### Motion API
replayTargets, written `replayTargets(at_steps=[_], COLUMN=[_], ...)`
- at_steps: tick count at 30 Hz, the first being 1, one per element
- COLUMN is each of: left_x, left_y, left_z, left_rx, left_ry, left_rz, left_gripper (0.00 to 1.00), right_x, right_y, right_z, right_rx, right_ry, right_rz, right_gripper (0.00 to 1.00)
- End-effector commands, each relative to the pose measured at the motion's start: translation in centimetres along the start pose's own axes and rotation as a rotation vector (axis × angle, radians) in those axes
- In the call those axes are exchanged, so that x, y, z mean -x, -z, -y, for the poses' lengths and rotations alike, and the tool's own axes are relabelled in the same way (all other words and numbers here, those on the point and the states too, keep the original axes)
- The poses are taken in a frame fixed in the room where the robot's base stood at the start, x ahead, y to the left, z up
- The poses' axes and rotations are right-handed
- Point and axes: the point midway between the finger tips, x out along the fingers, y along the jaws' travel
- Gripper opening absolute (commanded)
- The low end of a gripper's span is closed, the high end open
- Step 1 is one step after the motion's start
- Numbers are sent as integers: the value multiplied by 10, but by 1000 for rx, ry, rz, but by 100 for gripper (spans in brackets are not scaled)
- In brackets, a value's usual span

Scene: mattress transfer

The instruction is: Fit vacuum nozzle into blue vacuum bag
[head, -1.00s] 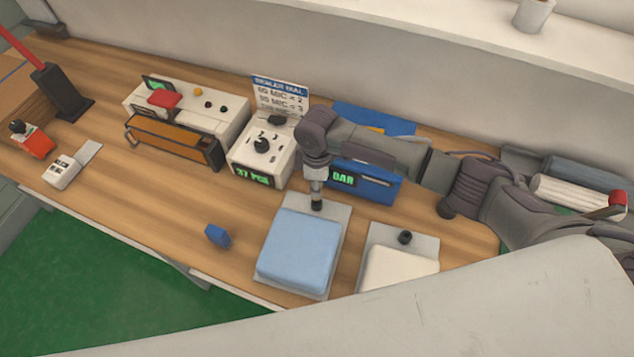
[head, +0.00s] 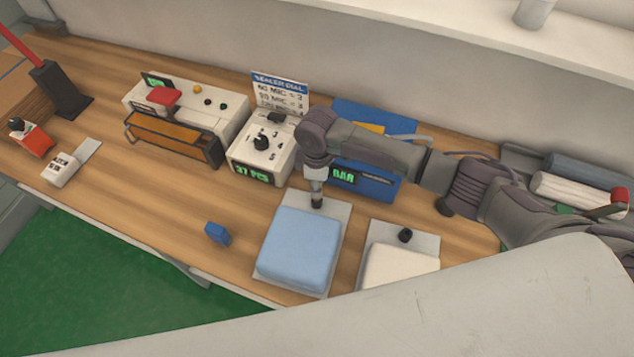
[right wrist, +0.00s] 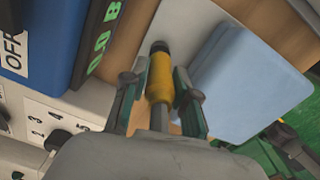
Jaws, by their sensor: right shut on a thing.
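The blue vacuum bag (head: 298,248) lies flat on a pale sheet on the bench, and it also shows in the right wrist view (right wrist: 240,85). My right gripper (head: 316,188) points down at the bag's far edge. In the right wrist view my right gripper (right wrist: 160,95) is shut on the yellow vacuum nozzle (right wrist: 158,78). A black piece shows at the nozzle's end, by the pale sheet. In the head view a black fitting (head: 316,203) sits directly under the gripper. I cannot tell whether the nozzle is inside it or only above it. My left gripper is not in view.
A white bag (head: 400,268) with a black port lies to the right. The blue vacuum unit (head: 375,188) and white dial box (head: 262,158) stand behind. A sealer (head: 185,110) is at left. A small blue block (head: 217,233) lies left of the blue bag; bench around it is clear.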

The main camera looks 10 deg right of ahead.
Motion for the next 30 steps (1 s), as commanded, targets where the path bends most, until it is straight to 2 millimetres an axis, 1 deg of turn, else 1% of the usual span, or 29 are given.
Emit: replayTargets(at_steps=[30], left_x=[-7], left_y=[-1], left_z=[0], left_rx=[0], left_ry=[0], left_rz=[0], left_gripper=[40], right_x=[-16], right_y=[0], right_z=[0], right_rx=[0], right_ry=[-1], right_rz=[-1], right_gripper=[0])
